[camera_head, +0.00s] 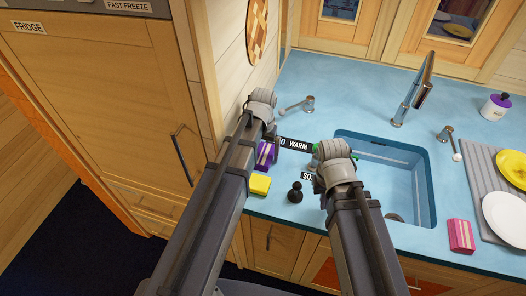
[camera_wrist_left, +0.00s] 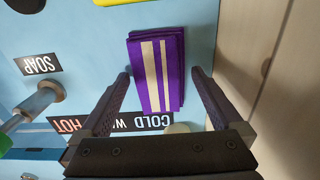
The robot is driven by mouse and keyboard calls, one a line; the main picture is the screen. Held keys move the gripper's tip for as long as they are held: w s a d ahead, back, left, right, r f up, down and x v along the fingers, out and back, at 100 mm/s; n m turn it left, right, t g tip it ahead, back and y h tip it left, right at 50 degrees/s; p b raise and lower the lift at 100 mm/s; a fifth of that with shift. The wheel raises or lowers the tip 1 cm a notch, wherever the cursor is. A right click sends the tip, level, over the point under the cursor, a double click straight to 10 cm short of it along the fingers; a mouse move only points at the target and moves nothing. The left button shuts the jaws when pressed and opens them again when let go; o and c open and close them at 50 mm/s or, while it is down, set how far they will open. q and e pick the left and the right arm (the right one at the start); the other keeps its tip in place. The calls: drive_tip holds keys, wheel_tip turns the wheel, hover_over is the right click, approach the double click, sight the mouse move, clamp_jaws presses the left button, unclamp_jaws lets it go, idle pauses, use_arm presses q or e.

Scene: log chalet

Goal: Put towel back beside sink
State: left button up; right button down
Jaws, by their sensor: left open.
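A folded purple towel with pale stripes (camera_head: 265,155) lies on the blue counter left of the sink (camera_head: 429,190). It is partly hidden by my left arm in the head view. In the left wrist view the towel (camera_wrist_left: 157,50) lies between the two spread fingers of my left gripper (camera_wrist_left: 160,76), which is open; contact cannot be told. A pink striped folded cloth (camera_head: 461,235) lies on the counter at the sink's right front. My right gripper (camera_head: 333,150) is over the sink's left edge; its fingers are hidden by its wrist.
A yellow sponge (camera_head: 260,184) and a small black object (camera_head: 295,192) stand near the counter's front edge. Taps (camera_head: 412,90) are behind the sink. A grey drainer (camera_head: 485,165) with plates is at right. A wooden wall (camera_wrist_left: 252,60) is close beside my left gripper.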

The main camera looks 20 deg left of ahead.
sight(263, 154)
use_arm(q)
wheel_tip(263, 154, up, 12)
drive_tip(key=p, duration=1.2)
drive_tip(key=s+d+m+y, duration=0.1)
drive_tip(key=s+d+m, duration=0.2)
drive_tip(key=s+d, duration=0.7)
drive_tip(key=s, duration=0.4)
drive_tip(key=shift+d+r, duration=0.15)
drive_tip(key=shift+d, duration=0.1)
use_arm(e)
wheel_tip(263, 154, up, 12)
use_arm(q)
wheel_tip(263, 154, down, 7)
drive_tip(key=b, duration=0.6)
drive_tip(key=shift+r+b, duration=0.15)
drive_tip(key=shift+b, duration=0.25)
use_arm(e)
wheel_tip(263, 154, down, 7)
drive_tip(key=shift+r, duration=0.2)
